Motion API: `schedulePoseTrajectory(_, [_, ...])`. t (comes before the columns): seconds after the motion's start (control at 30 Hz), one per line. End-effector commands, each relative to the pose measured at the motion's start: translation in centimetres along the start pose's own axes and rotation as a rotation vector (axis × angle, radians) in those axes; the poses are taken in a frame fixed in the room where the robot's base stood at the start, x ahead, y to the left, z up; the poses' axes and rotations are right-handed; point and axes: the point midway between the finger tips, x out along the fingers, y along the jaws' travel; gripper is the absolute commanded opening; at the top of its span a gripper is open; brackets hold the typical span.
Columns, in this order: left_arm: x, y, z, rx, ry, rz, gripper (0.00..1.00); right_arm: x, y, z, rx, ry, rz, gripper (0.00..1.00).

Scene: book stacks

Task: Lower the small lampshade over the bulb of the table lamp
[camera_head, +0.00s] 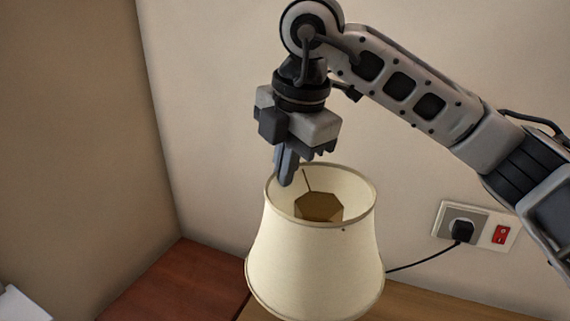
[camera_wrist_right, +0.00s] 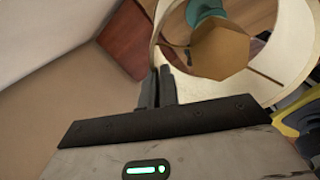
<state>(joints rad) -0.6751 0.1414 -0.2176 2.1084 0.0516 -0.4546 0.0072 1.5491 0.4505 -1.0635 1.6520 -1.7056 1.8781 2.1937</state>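The cream lampshade (camera_head: 315,265) is upright at the lower middle of the head view, its open top facing me. A brown hexagonal fitting (camera_head: 318,207) with thin spokes sits inside the top ring; it also shows in the right wrist view (camera_wrist_right: 220,52). My right gripper (camera_head: 287,172) points down, its fingers close together on the shade's far left rim (camera_wrist_right: 157,45). It appears shut on that rim. In the right wrist view a teal part (camera_wrist_right: 203,10), possibly the lamp, shows through the shade. The bulb is hidden. My left gripper is out of view.
A reddish-brown wooden surface (camera_head: 185,280) lies left of the shade, against the walls. A wall socket (camera_head: 475,226) with a black plug is at the right; its cord (camera_head: 420,262) runs behind the shade. A white object (camera_head: 20,305) shows at the lower left corner.

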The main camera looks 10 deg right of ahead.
Motion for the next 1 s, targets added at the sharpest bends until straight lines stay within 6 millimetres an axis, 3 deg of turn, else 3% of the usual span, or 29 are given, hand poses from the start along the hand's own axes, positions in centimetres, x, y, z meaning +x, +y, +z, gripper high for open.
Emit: schedulePoseTrajectory(1.0, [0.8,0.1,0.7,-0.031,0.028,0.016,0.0,3.1,-0.8,0.0,0.0,0.0,0.0,0.0])
